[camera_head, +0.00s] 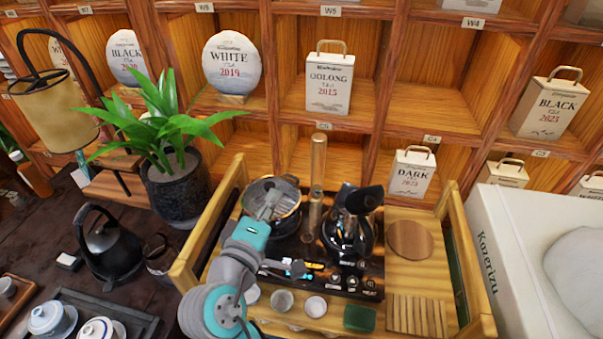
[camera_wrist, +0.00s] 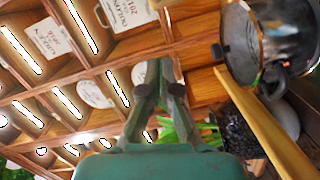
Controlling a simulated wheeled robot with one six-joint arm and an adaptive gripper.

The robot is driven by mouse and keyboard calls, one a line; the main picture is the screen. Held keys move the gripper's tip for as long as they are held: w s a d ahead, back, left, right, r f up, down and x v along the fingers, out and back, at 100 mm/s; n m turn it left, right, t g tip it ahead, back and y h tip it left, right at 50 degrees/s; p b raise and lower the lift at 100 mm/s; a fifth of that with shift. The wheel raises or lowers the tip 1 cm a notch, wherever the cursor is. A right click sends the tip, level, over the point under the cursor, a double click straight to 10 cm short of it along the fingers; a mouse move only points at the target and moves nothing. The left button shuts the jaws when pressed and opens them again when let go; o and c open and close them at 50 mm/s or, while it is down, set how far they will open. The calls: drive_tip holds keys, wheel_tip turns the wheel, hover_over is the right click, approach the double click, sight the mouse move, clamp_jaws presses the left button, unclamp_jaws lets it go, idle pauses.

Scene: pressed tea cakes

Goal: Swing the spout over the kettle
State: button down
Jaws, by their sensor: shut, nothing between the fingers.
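A copper-coloured upright post (camera_head: 319,158), which looks like the spout, stands at the back of the black tea stove between two vessels. I cannot clearly tell which way its outlet points. A dark, shiny kettle (camera_head: 352,232) with a black handle stands to the right of the post. My gripper (camera_head: 268,206) is left of the post, in front of or over a round pot (camera_head: 287,222) on the stove's left side. In the wrist view my gripper (camera_wrist: 160,72) is shut and empty, and a shiny metal vessel (camera_wrist: 268,50) shows at upper right.
The stove sits in a wooden tray frame (camera_head: 456,245) with raised sides. Small cups (camera_head: 316,306) stand along its front. A second black kettle (camera_head: 108,246) and a potted plant (camera_head: 178,190) are at left. A white box (camera_head: 515,270) is at right. Shelves of tea stand behind.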

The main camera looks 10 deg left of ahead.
sight(318, 167)
drive_tip(key=w+d+f, duration=0.1)
drive_tip(key=w+d, duration=0.4)
drive_tip(key=w, duration=0.5)
drive_tip(key=shift+n, duration=0.3)
idle(0.4)
